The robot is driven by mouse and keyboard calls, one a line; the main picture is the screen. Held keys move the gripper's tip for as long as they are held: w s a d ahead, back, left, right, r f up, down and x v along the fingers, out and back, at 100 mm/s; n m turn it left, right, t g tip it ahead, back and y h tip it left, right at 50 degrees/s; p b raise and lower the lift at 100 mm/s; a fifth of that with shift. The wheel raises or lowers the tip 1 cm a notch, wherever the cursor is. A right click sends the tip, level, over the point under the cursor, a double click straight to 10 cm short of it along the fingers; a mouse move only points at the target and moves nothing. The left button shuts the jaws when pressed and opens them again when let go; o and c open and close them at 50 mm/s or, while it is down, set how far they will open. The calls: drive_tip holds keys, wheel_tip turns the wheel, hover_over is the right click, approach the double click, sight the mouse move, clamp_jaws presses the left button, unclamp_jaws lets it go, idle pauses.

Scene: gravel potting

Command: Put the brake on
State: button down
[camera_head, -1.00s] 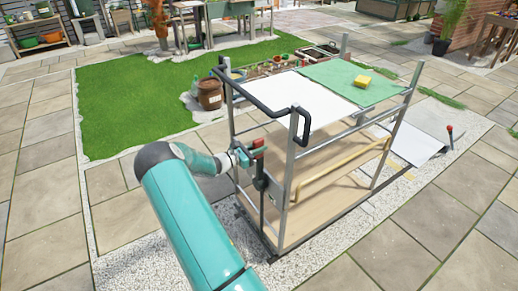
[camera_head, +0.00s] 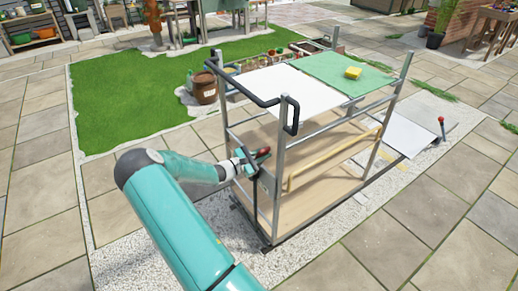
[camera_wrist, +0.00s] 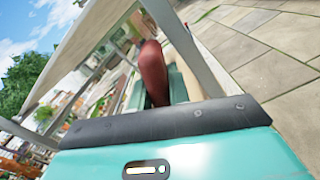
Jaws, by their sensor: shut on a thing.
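The cart (camera_head: 276,158) is a grey metal frame with wooden shelves and a black push handle (camera_head: 293,126). A lever with a red grip (camera_head: 263,153) sits at the cart's near end, below the push handle. My gripper (camera_head: 250,160) is shut on the red grip. In the wrist view the red grip (camera_wrist: 153,72) stands between my gripper's teal fingers (camera_wrist: 157,88). The lever's lower part is partly hidden by my gripper and the frame.
A yellow sponge (camera_head: 353,72) lies on a green mat (camera_head: 340,72) on the cart's top. A white ramp-like sheet (camera_head: 408,136) and a small red-topped lever (camera_head: 441,122) are at the far right. Open paving (camera_head: 400,225) lies to the right.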

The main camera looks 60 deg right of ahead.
drive_tip(key=shift+s+a+f+m, duration=0.2)
drive_tip(key=shift+s+f+m, duration=0.05)
drive_tip(key=shift+s, duration=0.2)
drive_tip(key=shift+s+a+f+m, duration=0.15)
drive_tip(key=shift+s+f+m, duration=0.1)
drive_tip(key=shift+s, duration=0.15)
drive_tip(key=shift+s+f, duration=0.1)
drive_tip(key=c, duration=1.3)
unclamp_jaws()
drive_tip(key=shift+a, duration=0.1)
drive_tip(key=v, duration=1.3)
drive_tip(key=shift+w+a, duration=0.25)
drive_tip(key=shift+a, duration=0.05)
